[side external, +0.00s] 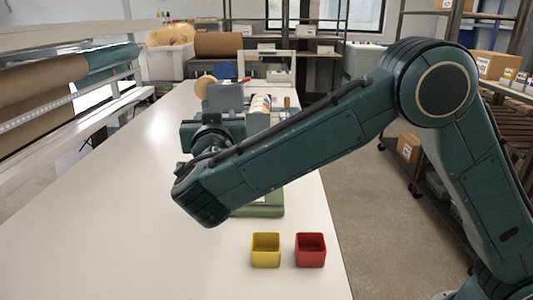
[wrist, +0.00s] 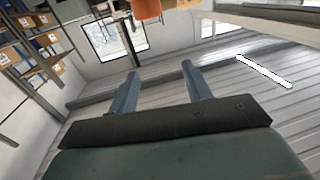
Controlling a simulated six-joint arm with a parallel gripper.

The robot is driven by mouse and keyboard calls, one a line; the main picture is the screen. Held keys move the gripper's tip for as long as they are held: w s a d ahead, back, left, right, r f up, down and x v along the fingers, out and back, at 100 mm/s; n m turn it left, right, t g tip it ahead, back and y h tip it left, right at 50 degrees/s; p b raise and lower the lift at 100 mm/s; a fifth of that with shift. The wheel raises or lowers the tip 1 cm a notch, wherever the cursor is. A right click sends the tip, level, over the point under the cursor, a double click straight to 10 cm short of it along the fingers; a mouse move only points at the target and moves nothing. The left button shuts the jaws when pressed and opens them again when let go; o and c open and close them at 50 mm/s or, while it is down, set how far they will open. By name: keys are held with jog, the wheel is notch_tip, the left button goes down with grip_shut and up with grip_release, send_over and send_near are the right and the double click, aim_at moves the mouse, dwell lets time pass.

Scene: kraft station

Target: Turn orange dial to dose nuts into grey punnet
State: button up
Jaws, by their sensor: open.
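In the wrist view my gripper (wrist: 160,68) has its two blue-grey fingers spread apart with nothing between them. An orange piece (wrist: 147,8) shows at the top edge of that view, cut off and beyond the fingertips; I cannot tell whether it is the dial. In the side view my forearm and wrist cover most of a device with a green base (side external: 265,208); its dial is not visible there. A grey boxy shape (side external: 225,97) stands above my wrist, and I cannot tell what it is. I cannot make out a grey punnet in either view.
A yellow punnet (side external: 266,250) and a red punnet (side external: 310,250) stand side by side at the near right of the white table (side external: 110,220). Its left and front are clear. Paper rolls (side external: 40,90) line the left, and a blue ball (side external: 225,70) sits farther back.

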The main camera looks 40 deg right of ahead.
jog(key=s+f+n+t+y, duration=0.3)
jog(key=s+f+n+y, duration=0.2)
jog(key=s, duration=0.4)
jog(key=shift+s+d+f+y, duration=0.15)
jog(key=shift+d+f+y, duration=0.05)
jog(key=shift+f+y, duration=0.8)
jog(key=shift+r, duration=0.15)
jog(key=shift+x, duration=6.9)
jog(key=shift+a, duration=0.1)
jog(key=shift+c, duration=0.2)
jog(key=c, duration=0.9)
